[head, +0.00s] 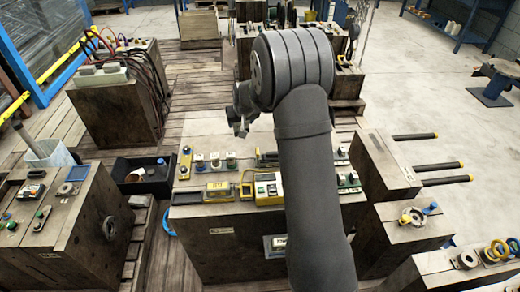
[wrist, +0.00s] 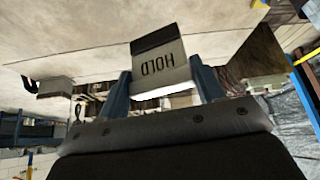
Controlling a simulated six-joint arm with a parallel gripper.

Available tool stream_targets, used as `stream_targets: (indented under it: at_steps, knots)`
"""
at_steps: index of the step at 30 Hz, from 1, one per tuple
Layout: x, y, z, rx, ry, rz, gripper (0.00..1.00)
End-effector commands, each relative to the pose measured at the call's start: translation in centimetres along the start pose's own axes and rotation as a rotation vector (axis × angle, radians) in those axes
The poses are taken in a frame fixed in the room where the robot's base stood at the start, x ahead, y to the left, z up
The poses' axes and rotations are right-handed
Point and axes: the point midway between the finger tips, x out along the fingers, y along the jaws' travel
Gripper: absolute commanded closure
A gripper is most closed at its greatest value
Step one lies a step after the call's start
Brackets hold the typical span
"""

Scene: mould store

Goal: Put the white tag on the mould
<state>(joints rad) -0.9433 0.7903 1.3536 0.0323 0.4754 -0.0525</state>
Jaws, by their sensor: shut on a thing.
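My gripper (wrist: 160,80) is shut on a white tag (wrist: 170,66) with a dark band, and the word HOLD reads upside down in the wrist view. Blue fingers stand on either side of the tag. In the head view my gripper (head: 240,112) hangs left of the arm, above the far side of the central brown block; the tag cannot be made out there. Several brown mould-like blocks stand about, among them the central block (head: 225,240) and one on the right (head: 385,165). I cannot tell which is the task's mould.
Small devices, including a yellow unit (head: 268,188), crowd the central block's top. A black bin (head: 143,175) stands left of it. Dark rods (head: 440,167) stick out from the right block. A cable-draped block (head: 115,95) stands at the back left. Open floor lies at the right.

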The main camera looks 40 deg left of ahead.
Motion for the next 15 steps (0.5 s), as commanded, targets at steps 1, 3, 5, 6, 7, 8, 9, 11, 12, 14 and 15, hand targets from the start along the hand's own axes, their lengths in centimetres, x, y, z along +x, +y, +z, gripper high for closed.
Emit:
stream_targets:
  at_steps: [1, 3, 5, 6, 7, 8, 9, 11, 12, 14, 15]
  knots:
    - [0.1, -0.7, 0.1, -0.008, 0.0, -0.005, 0.61]
    - [0.5, -1.6, 0.1, -0.014, 0.0, -0.008, 0.61]
    - [1.2, -2.6, 0.1, -0.015, -0.001, -0.009, 0.61]
    - [1.8, -3.3, 0.1, -0.017, -0.002, -0.009, 0.61]
    - [2.3, -3.9, 0.0, -0.017, -0.001, -0.009, 0.61]
    - [2.8, -4.5, 0.0, -0.016, -0.002, -0.009, 0.61]
    - [3.5, -5.4, -0.1, -0.018, -0.002, -0.009, 0.61]
    - [4.6, -6.7, -0.1, -0.017, -0.003, -0.009, 0.61]
    - [5.2, -7.5, -0.2, -0.017, -0.002, -0.009, 0.61]
    - [6.1, -8.6, -0.3, -0.016, -0.002, -0.008, 0.61]
    - [6.7, -9.3, -0.4, -0.016, -0.001, -0.009, 0.61]
